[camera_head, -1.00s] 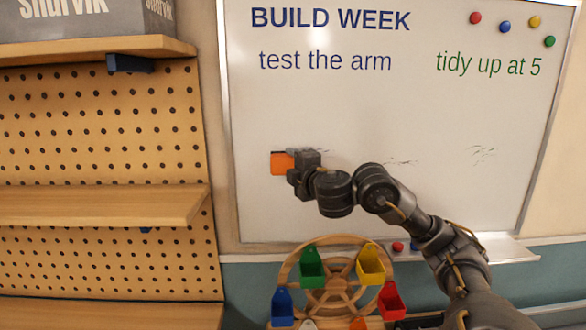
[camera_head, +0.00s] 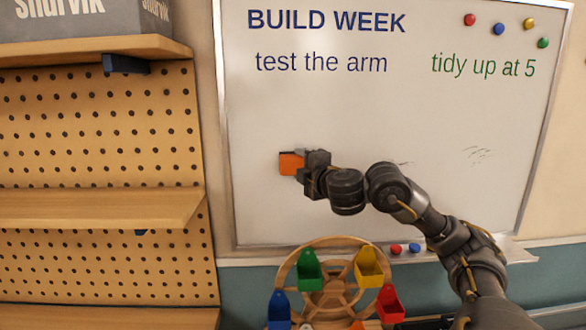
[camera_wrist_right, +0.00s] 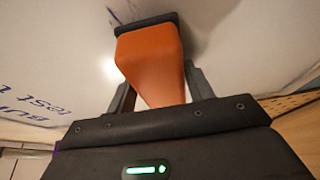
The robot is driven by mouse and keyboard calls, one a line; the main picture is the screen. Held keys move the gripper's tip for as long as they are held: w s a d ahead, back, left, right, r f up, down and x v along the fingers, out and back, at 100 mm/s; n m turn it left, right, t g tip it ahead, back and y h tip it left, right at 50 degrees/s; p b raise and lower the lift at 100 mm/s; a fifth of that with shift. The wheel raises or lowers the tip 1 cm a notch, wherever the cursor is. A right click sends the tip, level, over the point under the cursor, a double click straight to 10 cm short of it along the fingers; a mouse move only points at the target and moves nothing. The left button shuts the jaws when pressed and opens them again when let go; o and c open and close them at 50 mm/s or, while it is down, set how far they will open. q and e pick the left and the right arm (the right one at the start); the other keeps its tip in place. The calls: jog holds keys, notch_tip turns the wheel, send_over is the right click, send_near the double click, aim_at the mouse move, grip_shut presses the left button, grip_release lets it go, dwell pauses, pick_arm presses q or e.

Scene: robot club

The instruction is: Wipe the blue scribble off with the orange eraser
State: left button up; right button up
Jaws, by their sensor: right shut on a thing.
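The orange eraser (camera_head: 291,163) is at the left-centre of the whiteboard (camera_head: 330,115). My right gripper (camera_head: 304,165) is shut on it. In the right wrist view the eraser (camera_wrist_right: 152,62) sits between the fingers, its dark pad against or very close to the board; exact contact is hard to tell. Thin dark scribble marks (camera_head: 478,154) show at the right of the board, and a small piece of another shows just above my right arm. My left gripper is not in view.
A wooden wheel (camera_head: 322,243) with coloured buckets stands below the board. Red (camera_head: 396,249) and blue (camera_head: 414,248) round pieces lie on the board's ledge. Pegboard shelves (camera_head: 95,205) stand at the left. Coloured magnets and writing occupy the board's top.

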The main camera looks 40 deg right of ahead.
jog(key=shift+s+d, duration=0.25)
jog(key=shift+s+d+f+b, duration=0.1)
jog(key=shift+d+b, duration=0.15)
jog(key=shift+b, duration=0.1)
jog(key=shift+s+d+f+b, duration=0.1)
jog(key=shift+s+d+b, duration=0.65)
jog(key=shift+d+b, duration=0.25)
jog(key=shift+s+d, duration=0.25)
jog(key=shift+r, duration=0.2)
